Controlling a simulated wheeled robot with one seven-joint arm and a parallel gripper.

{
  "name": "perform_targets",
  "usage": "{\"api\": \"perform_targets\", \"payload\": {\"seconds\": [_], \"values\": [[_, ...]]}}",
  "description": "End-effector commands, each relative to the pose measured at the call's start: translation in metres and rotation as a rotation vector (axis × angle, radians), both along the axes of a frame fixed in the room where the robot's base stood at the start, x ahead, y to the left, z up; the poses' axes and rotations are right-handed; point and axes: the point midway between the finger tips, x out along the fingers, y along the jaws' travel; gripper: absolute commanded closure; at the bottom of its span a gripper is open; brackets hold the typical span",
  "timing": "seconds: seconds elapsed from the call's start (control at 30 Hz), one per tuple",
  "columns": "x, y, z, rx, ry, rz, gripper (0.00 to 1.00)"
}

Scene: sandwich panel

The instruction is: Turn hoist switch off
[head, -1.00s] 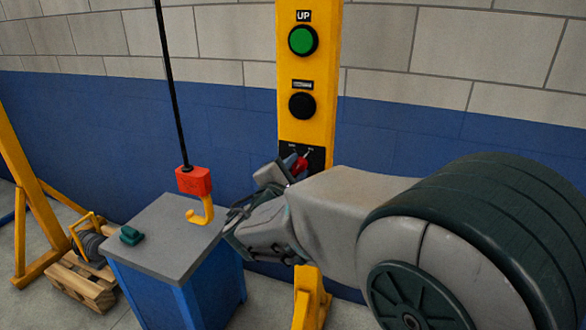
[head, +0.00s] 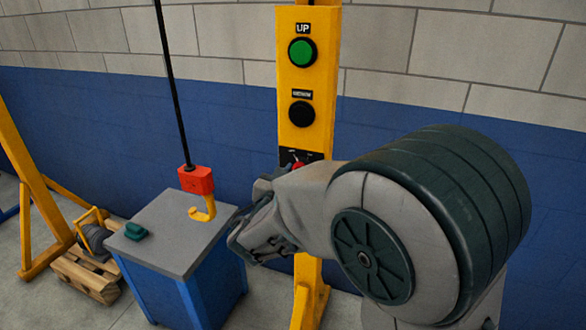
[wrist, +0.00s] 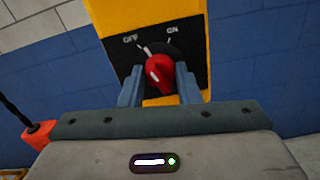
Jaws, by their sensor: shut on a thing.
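The hoist switch is a red knob (wrist: 160,72) on a black plate (wrist: 120,60) marked OFF at left and ON at right, on the yellow post (head: 308,70). A white mark at the knob's top points up and left, towards OFF, in the wrist view. The knob (head: 300,162) shows only partly in the head view, behind my wrist. My gripper (wrist: 158,88) is shut on the knob, one blue-grey finger on each side. Its fingertips are mostly hidden in the head view.
Above the switch are a green UP button (head: 302,52) and a black button (head: 302,113). A red hook block (head: 196,180) with a yellow hook hangs over a grey-topped blue cabinet (head: 165,240). A green item (head: 136,230) lies on it.

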Motion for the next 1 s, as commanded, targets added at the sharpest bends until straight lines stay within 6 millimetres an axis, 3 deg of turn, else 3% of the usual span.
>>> {"api": "perform_targets", "payload": {"seconds": [0.33, 0.87, 0.9, 0.97, 1.0], "values": [[0.0003, 0.0018, 0.0033, -0.127, 0.040, 0.003, 0.93], [0.0005, 0.0019, 0.0032, -0.146, 0.045, 0.004, 0.93], [0.0005, 0.0020, 0.0033, -0.146, 0.045, 0.004, 0.62], [0.0005, 0.0019, 0.0030, -0.146, 0.046, 0.003, 0.48], [0.0004, 0.0015, 0.0027, -0.146, 0.046, 0.003, 0.48]]}}
